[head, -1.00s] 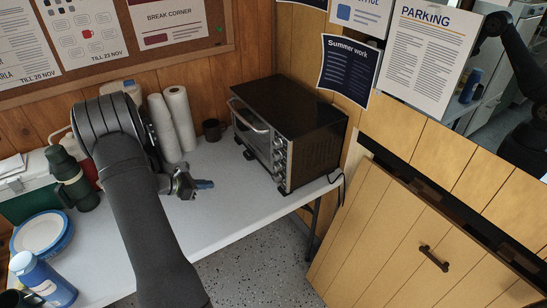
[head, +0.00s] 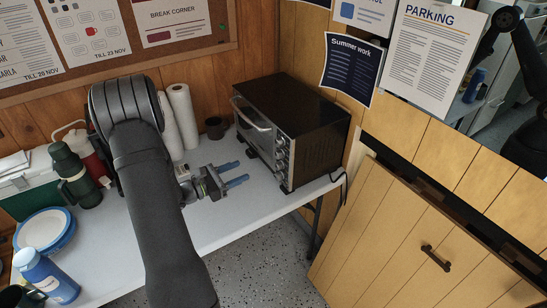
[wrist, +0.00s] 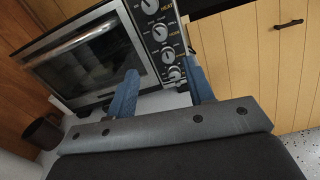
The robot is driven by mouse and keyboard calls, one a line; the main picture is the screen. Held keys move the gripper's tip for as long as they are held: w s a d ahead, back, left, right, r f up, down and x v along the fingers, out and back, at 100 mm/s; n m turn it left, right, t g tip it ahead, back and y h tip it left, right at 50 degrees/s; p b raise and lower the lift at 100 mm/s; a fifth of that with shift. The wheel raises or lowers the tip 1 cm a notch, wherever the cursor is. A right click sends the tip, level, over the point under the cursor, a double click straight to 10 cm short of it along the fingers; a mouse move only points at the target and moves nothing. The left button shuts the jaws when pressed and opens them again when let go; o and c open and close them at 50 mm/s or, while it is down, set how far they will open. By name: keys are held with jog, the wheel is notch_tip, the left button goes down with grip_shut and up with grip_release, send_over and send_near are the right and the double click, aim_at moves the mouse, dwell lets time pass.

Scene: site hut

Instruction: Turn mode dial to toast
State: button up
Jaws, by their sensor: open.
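The black and steel toaster oven (head: 310,128) stands on the white table, its glass door and handle (head: 252,112) facing left. Its front control panel has a column of round knobs (head: 280,152). In the wrist view the knobs (wrist: 160,32) run down the panel, right of the door (wrist: 85,62). I cannot tell for sure which knob is the mode dial or where it points; the labels are too small. My gripper (head: 241,172) is open and empty, its blue fingers apart, left of the oven front. In the wrist view the fingers (wrist: 163,84) point toward the lower knobs, with the right finger overlapping the panel edge.
A dark mug (head: 214,127) and paper towel rolls (head: 182,115) stand left of the oven. A green flask (head: 72,172), plates (head: 43,232) and a blue bottle (head: 45,275) are at the left. The table (head: 215,225) is clear before the oven.

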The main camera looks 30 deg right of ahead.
aim_at(276, 156)
jog(key=d, duration=1.4)
jog(key=c, duration=1)
